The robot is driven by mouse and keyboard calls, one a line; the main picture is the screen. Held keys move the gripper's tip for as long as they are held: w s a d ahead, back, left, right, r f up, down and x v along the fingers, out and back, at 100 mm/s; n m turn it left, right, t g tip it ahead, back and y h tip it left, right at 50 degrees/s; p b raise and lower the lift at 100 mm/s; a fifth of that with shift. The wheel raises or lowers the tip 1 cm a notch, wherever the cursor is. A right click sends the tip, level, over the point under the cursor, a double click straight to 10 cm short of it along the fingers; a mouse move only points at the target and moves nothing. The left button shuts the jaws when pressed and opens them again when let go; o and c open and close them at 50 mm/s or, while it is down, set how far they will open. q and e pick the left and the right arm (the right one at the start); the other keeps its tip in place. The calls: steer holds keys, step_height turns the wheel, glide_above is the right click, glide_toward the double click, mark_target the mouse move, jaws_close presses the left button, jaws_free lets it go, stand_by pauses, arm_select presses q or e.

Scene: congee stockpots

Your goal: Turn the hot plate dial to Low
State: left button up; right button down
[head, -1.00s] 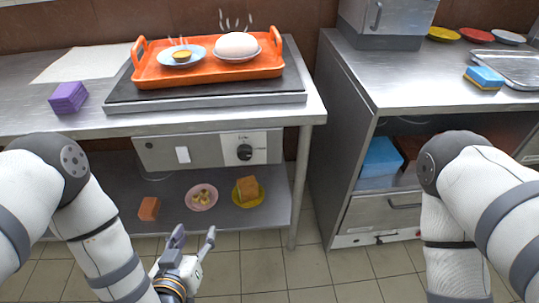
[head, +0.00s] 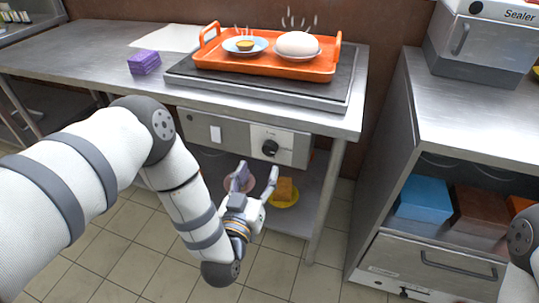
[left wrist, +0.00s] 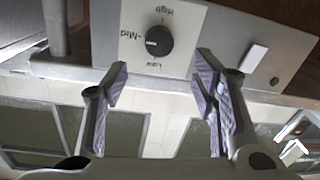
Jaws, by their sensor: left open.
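The hot plate dial (head: 270,148) is a round black knob on a pale label plate of the grey control panel (head: 230,135), under the table's front edge. In the left wrist view the dial (left wrist: 158,41) appears upside down, with High, Mid and Low around it; its white mark seems to point at Mid. My left gripper (head: 257,180) is open and empty, in front of and below the dial, apart from it. In the left wrist view its fingers (left wrist: 160,85) stand spread, with the dial beyond the gap between them. My right gripper is out of view.
The dark hot plate (head: 345,95) carries an orange tray (head: 325,70) with steaming dishes. A white switch (head: 215,134) sits left of the dial. Below, a shelf holds a yellow plate (head: 284,202). A table leg (head: 326,200) and a cabinet (head: 430,265) stand to the right.

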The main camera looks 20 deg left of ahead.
mark_target(268, 150)
arm_select(q)
steer(key=w, duration=0.7)
steer(key=shift+w+a+b, duration=0.1)
steer(key=shift+w+b, duration=0.2)
steer(key=shift+b, duration=0.1)
steer(key=c, duration=1.2)
